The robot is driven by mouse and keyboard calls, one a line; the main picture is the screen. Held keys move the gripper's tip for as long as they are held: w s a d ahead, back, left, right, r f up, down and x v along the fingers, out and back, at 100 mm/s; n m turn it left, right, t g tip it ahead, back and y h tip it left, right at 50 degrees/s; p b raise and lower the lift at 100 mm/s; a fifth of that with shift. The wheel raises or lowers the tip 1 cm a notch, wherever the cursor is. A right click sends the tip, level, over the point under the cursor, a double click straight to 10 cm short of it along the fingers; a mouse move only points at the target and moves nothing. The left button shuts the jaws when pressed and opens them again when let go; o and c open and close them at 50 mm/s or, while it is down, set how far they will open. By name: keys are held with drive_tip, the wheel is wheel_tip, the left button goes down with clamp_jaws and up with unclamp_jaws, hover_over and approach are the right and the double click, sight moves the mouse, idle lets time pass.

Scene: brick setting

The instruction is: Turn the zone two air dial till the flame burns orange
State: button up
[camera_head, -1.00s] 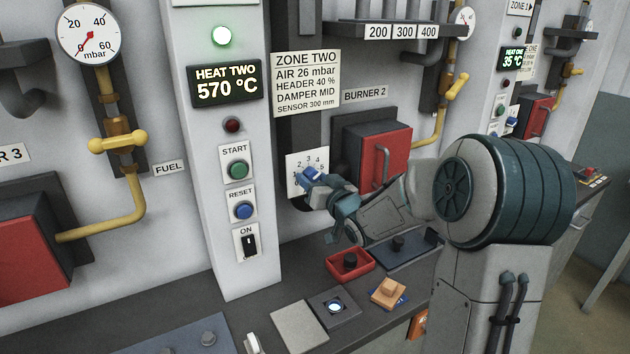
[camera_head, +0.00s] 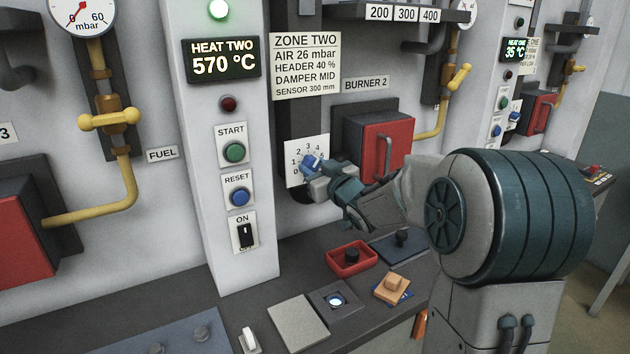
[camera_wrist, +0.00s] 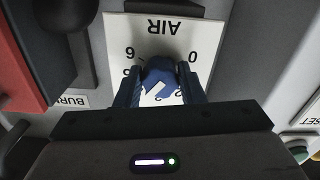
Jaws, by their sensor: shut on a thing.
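The zone two air dial is a blue knob (camera_head: 310,164) on a white plate (camera_head: 294,177) marked with numbers, below the ZONE TWO card (camera_head: 306,66). My gripper (camera_head: 318,176) is shut on the knob and covers part of the scale. In the wrist view the blue knob (camera_wrist: 160,76) sits between the two dark fingers, on the plate lettered AIR (camera_wrist: 165,27), seen upside down. A white pointer mark shows on the knob; the number it points at is hidden. Burner 2's red door (camera_head: 388,148) is closed and no flame is visible.
The white control column (camera_head: 235,270) with the HEAT TWO display (camera_head: 222,59), reading 570 °C, stands just left of the dial. Below, the bench holds a red tray (camera_head: 352,259), an orange block (camera_head: 391,285) and a grey plate (camera_head: 298,322).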

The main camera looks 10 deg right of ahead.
drive_tip(key=shift+f+n+b, duration=0.1)
drive_tip(key=shift+n+b, duration=0.95)
drive_tip(key=shift+n, duration=0.05)
drive_tip(key=o, duration=1)
drive_tip(key=v, duration=1.4)
